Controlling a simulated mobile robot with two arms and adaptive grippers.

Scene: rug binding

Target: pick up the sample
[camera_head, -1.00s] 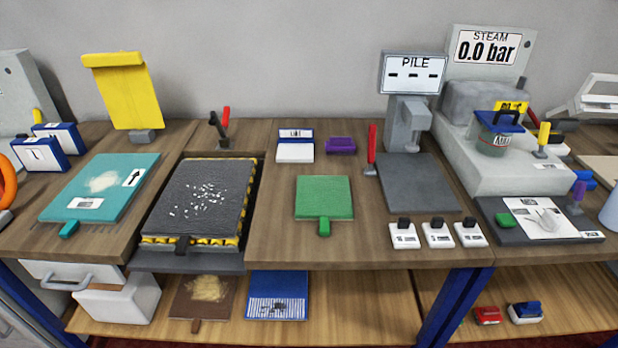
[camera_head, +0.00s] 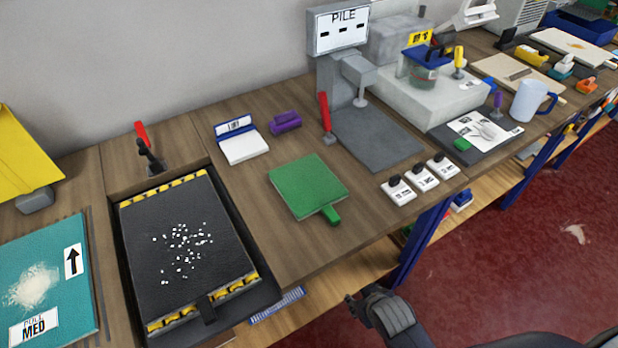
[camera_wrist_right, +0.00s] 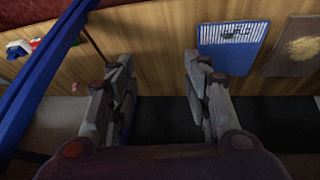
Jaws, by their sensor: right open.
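Several flat pieces with tabs could be the sample; I cannot tell which one is meant. A green square (camera_head: 307,187) lies on the bench, its tab toward the front edge. A dark grey piece with white specks (camera_head: 180,243) lies on a yellow-studded bed. A teal piece (camera_head: 80,262) with a pale tuft is at the left. A blue striped piece (camera_wrist_right: 228,46) and a brown one (camera_wrist_right: 292,48) lie on the lower shelf. My right gripper (camera_head: 366,304) is open and empty in front of the bench, below its top; its fingers also show in the wrist view (camera_wrist_right: 157,65). My left gripper is out of view.
The bench holds a PILE gauge (camera_head: 339,31), a red-handled lever (camera_head: 147,145), three white switch blocks (camera_head: 421,178), a purple block (camera_head: 285,121) and a mug (camera_head: 533,101). A blue bench leg (camera_wrist_right: 45,75) stands beside my gripper. Red floor at the right is open.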

